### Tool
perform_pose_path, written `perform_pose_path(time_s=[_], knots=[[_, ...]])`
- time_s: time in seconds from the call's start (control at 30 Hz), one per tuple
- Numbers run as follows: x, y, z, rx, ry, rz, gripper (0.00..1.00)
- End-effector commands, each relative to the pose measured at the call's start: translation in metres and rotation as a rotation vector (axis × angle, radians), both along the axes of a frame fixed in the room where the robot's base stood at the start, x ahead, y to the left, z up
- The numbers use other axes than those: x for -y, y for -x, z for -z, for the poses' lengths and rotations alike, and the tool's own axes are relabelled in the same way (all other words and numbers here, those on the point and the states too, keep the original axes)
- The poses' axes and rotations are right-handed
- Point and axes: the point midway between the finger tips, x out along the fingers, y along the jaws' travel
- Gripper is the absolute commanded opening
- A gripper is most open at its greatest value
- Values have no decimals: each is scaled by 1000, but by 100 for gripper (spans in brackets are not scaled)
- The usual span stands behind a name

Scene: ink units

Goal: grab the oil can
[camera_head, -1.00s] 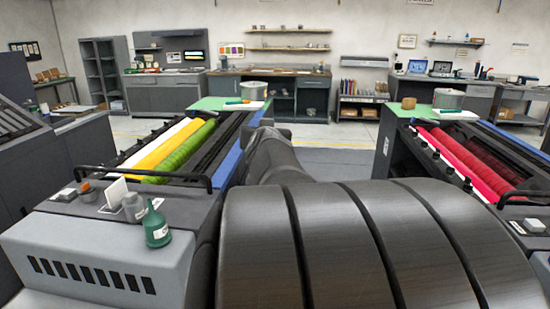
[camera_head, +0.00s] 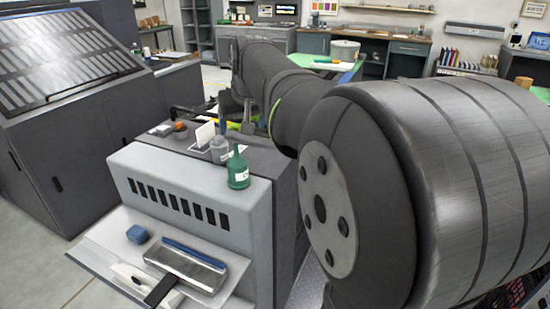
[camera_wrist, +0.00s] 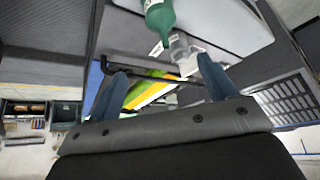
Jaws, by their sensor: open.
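The oil can is a green bottle with a narrow spout and a white label (camera_head: 238,172). It stands upright on top of the grey press end housing, near its front right edge. In the wrist view the oil can (camera_wrist: 160,16) shows at the top, cut off by the frame edge, beyond my fingertips. My gripper (camera_wrist: 160,72) is open, its two fingers apart with nothing held between them. In the head view my arm reaches out behind the can, and the gripper is mostly hard to make out there.
An orange-topped jar (camera_head: 181,130) is farther left. A black rail (camera_wrist: 140,72) crosses near my fingers.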

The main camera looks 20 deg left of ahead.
Motion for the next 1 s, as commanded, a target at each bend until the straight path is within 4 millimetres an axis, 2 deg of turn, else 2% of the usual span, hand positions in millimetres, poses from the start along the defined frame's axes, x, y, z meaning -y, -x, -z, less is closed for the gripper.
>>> perform_pose_path(time_s=[0.17, 0.5, 0.6, 1.0], knots=[[-8, -3, 18, -13, 19, -3, 77], [-33, -29, 82, -11, 15, -3, 77], [-39, -35, 95, -11, 15, -3, 77], [-53, -45, 120, -10, 14, -4, 77]])
